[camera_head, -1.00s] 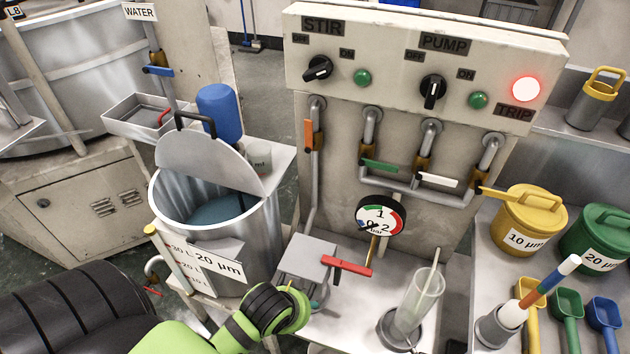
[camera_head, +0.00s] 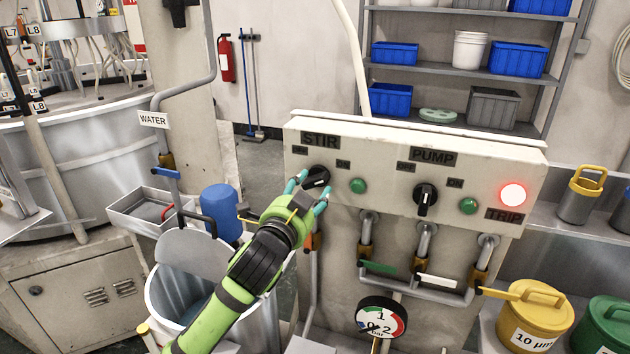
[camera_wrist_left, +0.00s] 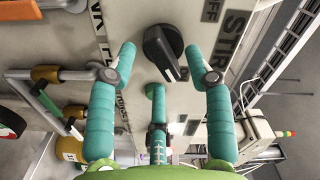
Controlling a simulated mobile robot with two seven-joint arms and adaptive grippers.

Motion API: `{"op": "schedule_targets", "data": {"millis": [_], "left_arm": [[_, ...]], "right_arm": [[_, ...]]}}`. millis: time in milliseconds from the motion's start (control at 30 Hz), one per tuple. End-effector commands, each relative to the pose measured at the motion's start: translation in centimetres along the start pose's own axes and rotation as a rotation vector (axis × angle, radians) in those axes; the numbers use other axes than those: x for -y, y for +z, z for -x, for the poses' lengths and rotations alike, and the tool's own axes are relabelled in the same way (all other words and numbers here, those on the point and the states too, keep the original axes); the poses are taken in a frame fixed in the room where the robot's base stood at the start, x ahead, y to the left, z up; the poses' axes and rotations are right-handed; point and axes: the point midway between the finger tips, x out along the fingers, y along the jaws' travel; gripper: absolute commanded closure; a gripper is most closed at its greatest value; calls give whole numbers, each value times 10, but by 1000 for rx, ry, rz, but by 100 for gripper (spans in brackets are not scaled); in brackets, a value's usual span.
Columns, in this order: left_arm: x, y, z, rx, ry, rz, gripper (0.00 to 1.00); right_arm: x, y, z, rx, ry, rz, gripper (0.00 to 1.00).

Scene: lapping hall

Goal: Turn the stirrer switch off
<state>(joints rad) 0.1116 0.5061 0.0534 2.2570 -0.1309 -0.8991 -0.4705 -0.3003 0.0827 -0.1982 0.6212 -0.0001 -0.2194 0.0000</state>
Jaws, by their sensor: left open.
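The stirrer switch (camera_head: 317,177) is a black rotary knob under the STIR label (camera_head: 320,139) on the pale control panel (camera_head: 380,150). In the head view its pointer is tilted toward the ON side. My left gripper (camera_head: 308,187) is open at the knob, with its teal fingers on either side. In the left wrist view the knob (camera_wrist_left: 163,48) lies between and just beyond the spread fingertips (camera_wrist_left: 168,62); contact cannot be told. A green lamp (camera_head: 358,186) sits right of the knob. My right gripper is not seen.
The PUMP knob (camera_head: 425,197), another green lamp (camera_head: 468,206) and a lit red TRIP lamp (camera_head: 513,194) share the panel. Pipes with valve handles (camera_head: 437,281) run below. A metal tank (camera_head: 165,290) and blue motor (camera_head: 220,211) stand left, close to my left arm.

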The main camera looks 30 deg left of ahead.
Motion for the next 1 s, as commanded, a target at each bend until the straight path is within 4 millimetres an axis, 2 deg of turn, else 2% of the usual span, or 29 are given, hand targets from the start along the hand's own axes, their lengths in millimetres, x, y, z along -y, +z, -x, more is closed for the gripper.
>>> {"op": "schedule_targets", "data": {"millis": [100,233,600,733,1000], "left_arm": [[2,-2,-17,0,2,2,48],[1,-1,-29,1,2,2,48],[-2,0,-34,0,3,2,48],[-2,0,-34,0,3,2,100],[-2,0,-34,1,3,7,100]], "right_arm": [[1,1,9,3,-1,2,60],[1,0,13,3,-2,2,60],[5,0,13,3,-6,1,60],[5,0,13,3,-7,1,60],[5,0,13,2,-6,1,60]]}}
